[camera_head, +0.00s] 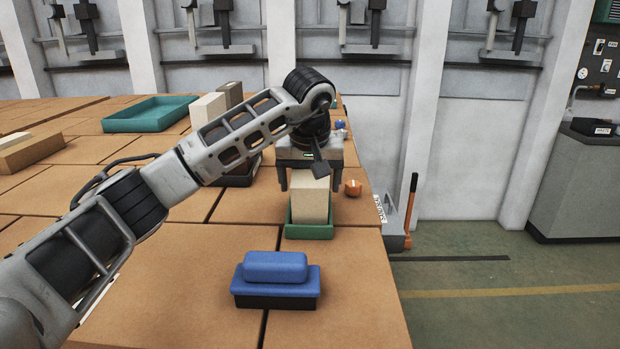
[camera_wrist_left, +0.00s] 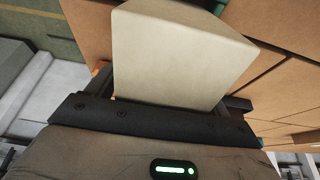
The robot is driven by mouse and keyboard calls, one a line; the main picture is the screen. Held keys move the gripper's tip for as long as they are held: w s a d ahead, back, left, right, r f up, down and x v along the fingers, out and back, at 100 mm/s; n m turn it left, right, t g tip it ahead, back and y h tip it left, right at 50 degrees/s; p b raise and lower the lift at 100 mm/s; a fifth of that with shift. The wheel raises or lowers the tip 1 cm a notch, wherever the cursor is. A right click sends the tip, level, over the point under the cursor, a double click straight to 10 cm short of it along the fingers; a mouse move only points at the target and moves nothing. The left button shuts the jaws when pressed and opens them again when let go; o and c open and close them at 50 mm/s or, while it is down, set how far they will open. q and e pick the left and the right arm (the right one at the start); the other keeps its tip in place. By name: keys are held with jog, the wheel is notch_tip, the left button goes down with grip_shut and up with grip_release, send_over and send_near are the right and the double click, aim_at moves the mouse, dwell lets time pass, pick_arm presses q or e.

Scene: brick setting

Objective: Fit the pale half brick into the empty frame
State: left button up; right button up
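The pale half brick (camera_head: 311,198) stands upright at the small green frame (camera_head: 309,231) near the table's right edge. Its lower end is hidden behind the frame's front rim, so it appears to be inside. My left gripper (camera_head: 310,184) is above and behind the brick, pointing down, with a finger on each side. Narrow gaps show between fingers and brick, so it looks open. In the left wrist view the brick (camera_wrist_left: 180,55) fills the space in front of the palm, and the fingertips are hidden. My right gripper is not in view.
A blue-topped block with a dark base (camera_head: 276,281) lies in front of the frame. An orange object (camera_head: 353,188) sits right of the gripper. A teal tray (camera_head: 150,114), a pale brick (camera_head: 207,109) and a tan brick (camera_head: 30,152) are farther left.

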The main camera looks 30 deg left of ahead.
pick_arm(q)
jog(key=b+v, duration=0.1)
jog(key=v, duration=1.1)
jog(key=shift+s+r, duration=0.15)
jog(key=shift+r, duration=0.15)
